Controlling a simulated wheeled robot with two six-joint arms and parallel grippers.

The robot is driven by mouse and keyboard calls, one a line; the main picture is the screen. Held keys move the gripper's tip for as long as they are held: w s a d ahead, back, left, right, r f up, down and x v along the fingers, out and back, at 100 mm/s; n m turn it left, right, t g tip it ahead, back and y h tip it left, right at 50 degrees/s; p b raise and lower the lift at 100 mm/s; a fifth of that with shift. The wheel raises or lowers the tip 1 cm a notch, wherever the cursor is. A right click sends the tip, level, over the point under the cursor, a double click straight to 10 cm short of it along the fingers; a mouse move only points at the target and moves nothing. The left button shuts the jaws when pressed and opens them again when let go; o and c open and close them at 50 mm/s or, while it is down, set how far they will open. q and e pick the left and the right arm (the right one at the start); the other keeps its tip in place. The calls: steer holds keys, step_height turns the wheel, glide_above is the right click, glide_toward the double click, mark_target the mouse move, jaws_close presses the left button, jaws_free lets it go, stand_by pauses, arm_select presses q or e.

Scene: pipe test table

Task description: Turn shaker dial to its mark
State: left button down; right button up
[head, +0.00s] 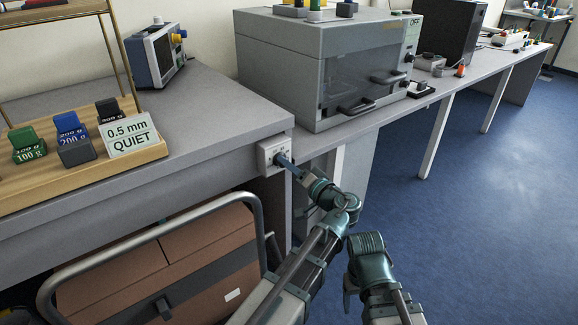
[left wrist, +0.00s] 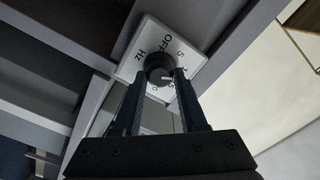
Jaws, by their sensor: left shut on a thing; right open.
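The shaker dial is a small dark round knob (left wrist: 158,68) on a white plate (left wrist: 152,40) marked OFF, Hz and several numbers. A pale pointer line on the knob points to the right in the left wrist view, towards the numbers. The plate (head: 264,155) also shows in the head view, on the bench's front corner. My left gripper (head: 284,161) is shut on the knob, one finger on each side; its fingers hide part of the numbers. My right gripper (head: 351,287) is open, low and away from the bench, its fingers hard to make out.
A wooden stand (head: 80,178) holds several weights and a sign reading 0.5 mm QUIET (head: 130,135). A grey oven-like box (head: 325,65) stands behind the dial. A metal rail (head: 150,240) runs below the bench. Open blue floor (head: 480,220) lies to the right.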

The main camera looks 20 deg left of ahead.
arm_select(q)
steer(key=shift+s+a+n, duration=0.1)
steer(key=shift+s+n, duration=0.05)
steer(key=shift+n, duration=8.55)
steer(key=shift+c, duration=2.2)
jaws_free()
